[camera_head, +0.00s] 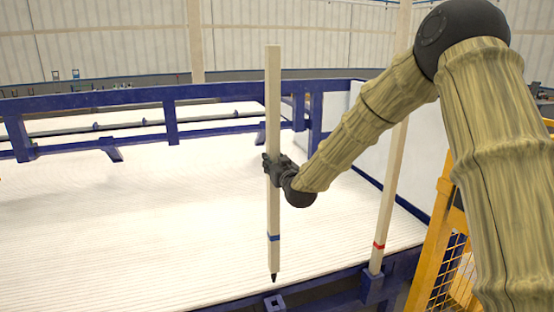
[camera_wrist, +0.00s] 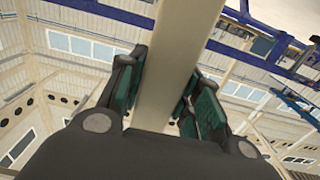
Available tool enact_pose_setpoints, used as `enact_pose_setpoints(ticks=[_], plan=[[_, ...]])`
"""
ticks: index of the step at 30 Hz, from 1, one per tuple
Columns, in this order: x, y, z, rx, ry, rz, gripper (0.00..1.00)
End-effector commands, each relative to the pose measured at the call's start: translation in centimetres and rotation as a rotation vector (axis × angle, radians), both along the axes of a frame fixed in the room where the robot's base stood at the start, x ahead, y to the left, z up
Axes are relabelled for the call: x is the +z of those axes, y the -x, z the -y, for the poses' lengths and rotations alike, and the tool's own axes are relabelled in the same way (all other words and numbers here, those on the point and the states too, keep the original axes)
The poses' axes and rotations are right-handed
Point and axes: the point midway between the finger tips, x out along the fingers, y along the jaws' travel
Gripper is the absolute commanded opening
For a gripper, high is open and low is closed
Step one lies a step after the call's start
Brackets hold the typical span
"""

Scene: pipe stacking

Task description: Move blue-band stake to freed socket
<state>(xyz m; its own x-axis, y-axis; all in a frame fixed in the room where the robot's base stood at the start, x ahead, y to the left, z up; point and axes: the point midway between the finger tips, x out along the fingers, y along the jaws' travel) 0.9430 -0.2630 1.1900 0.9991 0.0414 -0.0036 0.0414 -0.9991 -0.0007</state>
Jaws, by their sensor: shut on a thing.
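The blue-band stake (camera_head: 273,110) is a long, pale, square post with a blue band low down and a dark pointed tip. It hangs nearly upright in the head view. My gripper (camera_head: 272,168) is shut on it around mid-length. In the wrist view the stake (camera_wrist: 180,50) runs between the green-padded fingers (camera_wrist: 163,100). Its tip is above a blue socket (camera_head: 275,302) on the front rail, apart from it as seen here. That socket is partly cut off by the picture's bottom edge, and no stake shows in it.
A red-band stake (camera_head: 387,200) stands in another blue socket (camera_head: 373,286) to the right, behind my arm. A blue frame (camera_head: 170,120) surrounds the white ribbed bed (camera_head: 130,225). A yellow mesh guard (camera_head: 440,255) stands at the right. The space left of the held stake is clear.

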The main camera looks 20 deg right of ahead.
Motion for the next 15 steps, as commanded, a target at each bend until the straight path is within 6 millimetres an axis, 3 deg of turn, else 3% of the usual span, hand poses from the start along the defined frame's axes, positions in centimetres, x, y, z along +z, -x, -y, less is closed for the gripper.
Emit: enact_pose_setpoints(ticks=[15], plan=[[-5.2, 0.0, 0.3, -0.003, 0.000, 0.004, 0.00]])
